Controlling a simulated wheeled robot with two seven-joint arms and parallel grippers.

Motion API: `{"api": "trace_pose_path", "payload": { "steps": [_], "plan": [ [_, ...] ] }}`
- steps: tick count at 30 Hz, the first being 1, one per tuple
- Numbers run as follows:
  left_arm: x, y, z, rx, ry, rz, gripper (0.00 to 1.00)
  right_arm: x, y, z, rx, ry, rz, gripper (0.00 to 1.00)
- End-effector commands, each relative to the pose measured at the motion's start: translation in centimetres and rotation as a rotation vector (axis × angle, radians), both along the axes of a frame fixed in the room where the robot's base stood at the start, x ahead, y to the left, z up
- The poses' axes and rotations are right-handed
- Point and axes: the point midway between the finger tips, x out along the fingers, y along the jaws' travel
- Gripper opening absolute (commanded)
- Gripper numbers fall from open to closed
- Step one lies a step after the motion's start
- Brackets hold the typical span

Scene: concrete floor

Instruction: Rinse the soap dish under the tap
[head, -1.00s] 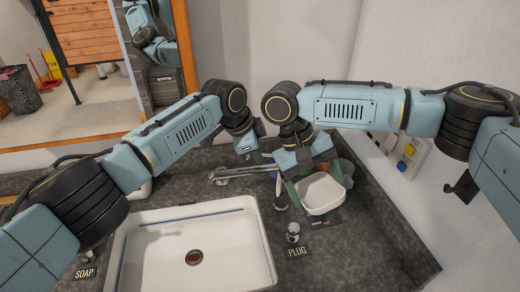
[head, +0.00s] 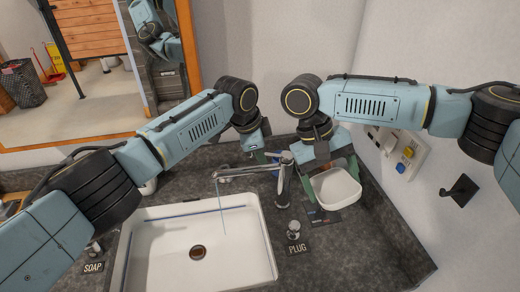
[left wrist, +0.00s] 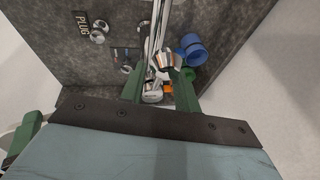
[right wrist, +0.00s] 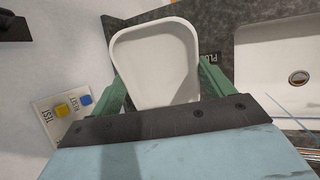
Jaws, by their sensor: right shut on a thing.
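The soap dish, a white shallow rounded dish (head: 337,190), is held level over the counter right of the sink. My right gripper (head: 331,181) is shut on it, a finger at each side; the right wrist view shows its empty-looking inside (right wrist: 155,62). The chrome tap (head: 283,180) stands behind the sink, its spout (head: 238,172) reaching left over the basin. A thin stream of water (head: 222,212) falls from the spout into the sink. My left gripper (head: 267,157) is behind the tap; its fingers (left wrist: 160,92) are apart around the tap's top in the left wrist view. Contact is unclear.
The white sink (head: 170,240) has a dark drain (head: 197,252). A plug knob (head: 293,229) stands between sink and dish. A wall panel with yellow and blue buttons (head: 405,160) and a black hook (head: 459,191) are at right.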

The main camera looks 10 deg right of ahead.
Motion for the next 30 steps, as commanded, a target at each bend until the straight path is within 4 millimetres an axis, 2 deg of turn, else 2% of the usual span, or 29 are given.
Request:
{"api": "trace_pose_path", "payload": {
  "steps": [5,8,21,25,30],
  "plan": [
    [-0.1,0.1,0.5,-0.001,-0.001,0.0,0.32,0.0,0.0,0.0,0.0,0.0,0.0,0.58],
    [-0.2,0.5,1.6,-0.002,-0.002,-0.001,0.32,0.0,0.0,0.0,0.0,0.0,0.0,0.58],
    [-1.8,2.9,9.7,-0.001,-0.002,0.0,0.32,0.0,0.0,-0.8,0.0,0.0,0.0,0.58],
    [-2.0,3.3,10.9,0.001,-0.001,0.0,0.32,0.0,0.0,-0.9,0.0,0.0,0.0,0.58],
    [-2.1,3.4,11.4,0.0,0.0,0.001,0.32,0.0,0.0,-0.9,0.0,0.0,0.0,0.58]
  ]
}}
